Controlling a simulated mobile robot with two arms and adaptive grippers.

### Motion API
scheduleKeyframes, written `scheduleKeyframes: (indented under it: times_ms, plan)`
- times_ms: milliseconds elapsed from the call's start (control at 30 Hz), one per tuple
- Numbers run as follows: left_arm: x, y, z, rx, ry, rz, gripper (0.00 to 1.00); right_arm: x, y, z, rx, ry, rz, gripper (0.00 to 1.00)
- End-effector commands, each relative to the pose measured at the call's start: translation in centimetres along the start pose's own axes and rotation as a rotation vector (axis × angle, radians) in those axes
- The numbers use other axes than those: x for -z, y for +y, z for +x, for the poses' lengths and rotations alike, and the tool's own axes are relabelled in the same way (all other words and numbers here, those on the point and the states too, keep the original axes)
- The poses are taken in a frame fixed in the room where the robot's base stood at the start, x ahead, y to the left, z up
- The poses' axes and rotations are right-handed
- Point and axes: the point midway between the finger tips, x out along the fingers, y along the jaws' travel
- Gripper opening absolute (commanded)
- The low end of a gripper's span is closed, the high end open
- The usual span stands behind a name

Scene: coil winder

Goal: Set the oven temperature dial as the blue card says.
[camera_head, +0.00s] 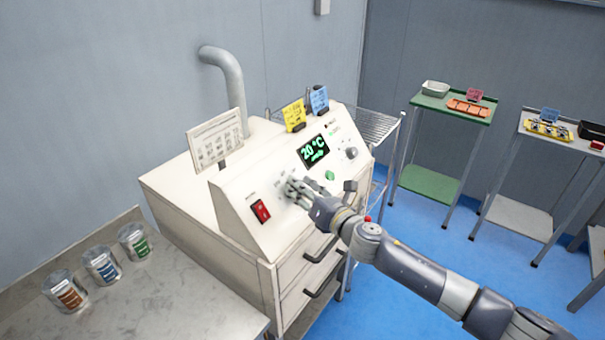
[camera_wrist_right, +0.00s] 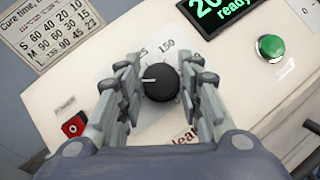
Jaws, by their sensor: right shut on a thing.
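The oven (camera_head: 195,195) is a cream cabinet with a sloped control panel. The black temperature dial (camera_wrist_right: 160,84) shows in the right wrist view, its white mark pointing left; a printed "150" is above it. My right gripper (camera_head: 295,188) is at the panel, and in the right wrist view (camera_wrist_right: 160,74) its fingers are shut on the dial from both sides. In the head view the hand hides the dial. The blue card (camera_head: 319,100) stands on the oven's top edge; its writing is too small to read. The display (camera_head: 313,151) reads 20 °C. My left gripper is out of view.
A red switch (camera_head: 261,211), a green button (camera_head: 330,175) and a grey knob (camera_head: 351,153) share the panel. A yellow card (camera_head: 294,115) and a cure-time chart (camera_head: 215,140) stand above. Several labelled tins stand on the left counter (camera_head: 175,300). Side tables stand right.

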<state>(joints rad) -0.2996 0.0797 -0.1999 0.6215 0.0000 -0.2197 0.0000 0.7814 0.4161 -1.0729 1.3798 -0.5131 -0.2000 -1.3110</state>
Motion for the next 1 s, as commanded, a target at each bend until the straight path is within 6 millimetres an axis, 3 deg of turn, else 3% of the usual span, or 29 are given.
scheduleKeyframes:
  times_ms: [33,500,700,1000]
  plan:
    - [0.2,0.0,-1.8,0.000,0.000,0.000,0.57,-0.7,0.6,-0.1,0.027,0.003,0.038,0.10]
    - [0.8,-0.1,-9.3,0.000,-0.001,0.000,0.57,-0.7,0.8,0.0,0.303,0.002,0.390,0.10]
    - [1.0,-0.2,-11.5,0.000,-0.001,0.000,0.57,-0.5,0.8,0.1,0.413,0.002,0.531,0.10]
    - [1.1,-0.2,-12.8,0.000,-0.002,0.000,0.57,-0.3,0.7,0.2,0.539,0.001,0.691,0.10]
